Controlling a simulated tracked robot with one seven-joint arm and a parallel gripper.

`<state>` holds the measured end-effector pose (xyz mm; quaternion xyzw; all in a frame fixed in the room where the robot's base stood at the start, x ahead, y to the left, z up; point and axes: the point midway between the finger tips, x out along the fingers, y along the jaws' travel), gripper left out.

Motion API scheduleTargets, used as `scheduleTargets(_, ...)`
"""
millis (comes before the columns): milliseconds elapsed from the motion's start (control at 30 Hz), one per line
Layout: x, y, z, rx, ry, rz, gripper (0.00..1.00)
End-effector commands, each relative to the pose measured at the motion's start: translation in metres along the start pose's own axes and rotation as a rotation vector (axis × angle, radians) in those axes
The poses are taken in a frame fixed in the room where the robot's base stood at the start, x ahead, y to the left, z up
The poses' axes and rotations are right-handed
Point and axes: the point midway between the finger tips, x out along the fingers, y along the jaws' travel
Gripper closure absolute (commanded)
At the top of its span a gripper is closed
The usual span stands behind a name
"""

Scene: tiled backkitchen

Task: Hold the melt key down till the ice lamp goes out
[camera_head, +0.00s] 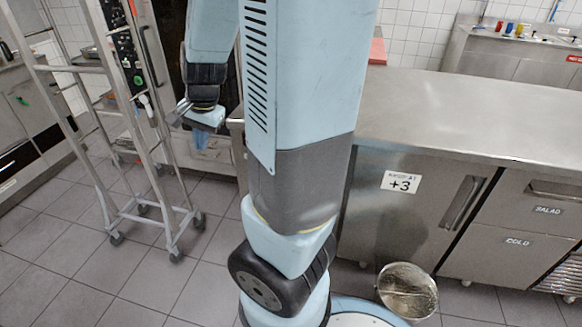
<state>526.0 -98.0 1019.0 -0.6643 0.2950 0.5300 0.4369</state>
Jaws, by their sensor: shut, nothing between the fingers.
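A narrow black control panel (125,45) stands at the upper left, with small white markings and knobs. A small green spot (138,80) shows low on it. I cannot tell which control is the melt key or which spot is the ice lamp. My gripper (178,113) is shut and empty. It points left, below and to the right of the panel, and appears apart from it. My arm hides part of the appliance behind it.
A wheeled metal rack (165,195) stands close by on the left, its posts in front of the panel's side. A steel counter (470,115) fills the right. A round metal pan (407,290) is on the floor before it. The tiled floor (120,280) at lower left is clear.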

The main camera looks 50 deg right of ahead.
Motion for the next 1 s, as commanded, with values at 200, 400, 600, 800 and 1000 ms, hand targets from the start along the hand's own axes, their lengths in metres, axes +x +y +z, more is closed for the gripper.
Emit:
scheduleTargets(200,0.042,0.013,-0.025,0.225,0.025,0.066,1.0)
scheduleTargets(400,0.076,0.03,-0.048,0.427,0.076,0.123,1.0)
scheduleTargets(600,0.106,0.052,-0.07,0.618,0.154,0.178,1.0)
scheduleTargets(800,0.13,0.079,-0.093,0.797,0.259,0.224,1.0)
scheduleTargets(1000,0.147,0.107,-0.117,0.957,0.389,0.254,1.0)
